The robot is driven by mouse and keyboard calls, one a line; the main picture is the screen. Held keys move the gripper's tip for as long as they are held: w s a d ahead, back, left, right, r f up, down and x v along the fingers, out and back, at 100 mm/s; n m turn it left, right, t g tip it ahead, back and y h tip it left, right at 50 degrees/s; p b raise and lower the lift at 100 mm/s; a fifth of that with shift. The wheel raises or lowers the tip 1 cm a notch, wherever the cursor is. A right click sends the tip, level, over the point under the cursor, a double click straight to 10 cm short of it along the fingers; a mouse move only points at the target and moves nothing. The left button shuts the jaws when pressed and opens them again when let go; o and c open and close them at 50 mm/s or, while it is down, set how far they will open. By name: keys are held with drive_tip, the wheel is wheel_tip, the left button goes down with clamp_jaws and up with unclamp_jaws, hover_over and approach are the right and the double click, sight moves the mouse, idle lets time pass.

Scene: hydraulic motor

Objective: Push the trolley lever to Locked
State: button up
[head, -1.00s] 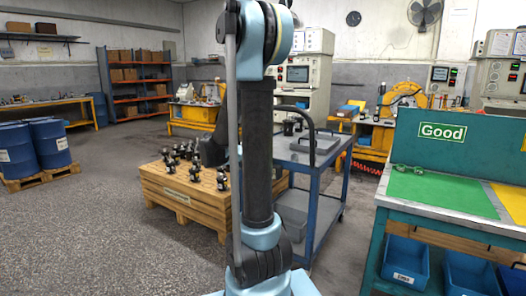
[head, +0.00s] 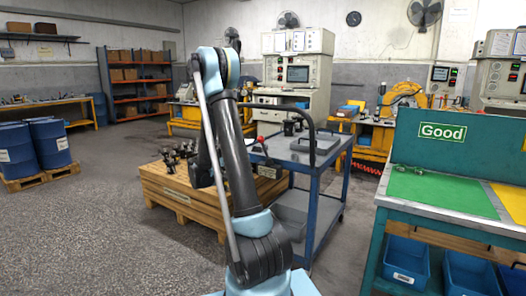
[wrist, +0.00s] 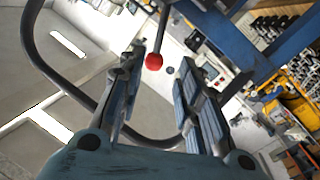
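The trolley (head: 309,158) has a blue frame, a grey top and a dark push handle (head: 312,108). It stands right of my arm in the head view. In the wrist view the lever is a thin rod with a red knob (wrist: 154,61). My gripper (wrist: 160,68) is open, with the knob showing between its fingertips and no visible contact. The push handle (wrist: 62,84) curves past the left finger. A small red spot near the trolley's left edge shows in the head view. There my arm largely hides the gripper, and I cannot read the lever's setting.
A wooden crate (head: 180,205) with dark parts stands left of and behind my arm. A green workbench (head: 371,230) with a "Good" panel stands at right. Blue drums (head: 50,146) on a pallet are at far left. Open floor (head: 90,245) lies at left front.

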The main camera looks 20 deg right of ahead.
sight(264, 147)
drive_tip(key=x, duration=1.6)
drive_tip(key=shift+w+d, duration=0.1)
drive_tip(key=shift+d, duration=0.2)
clamp_jaws()
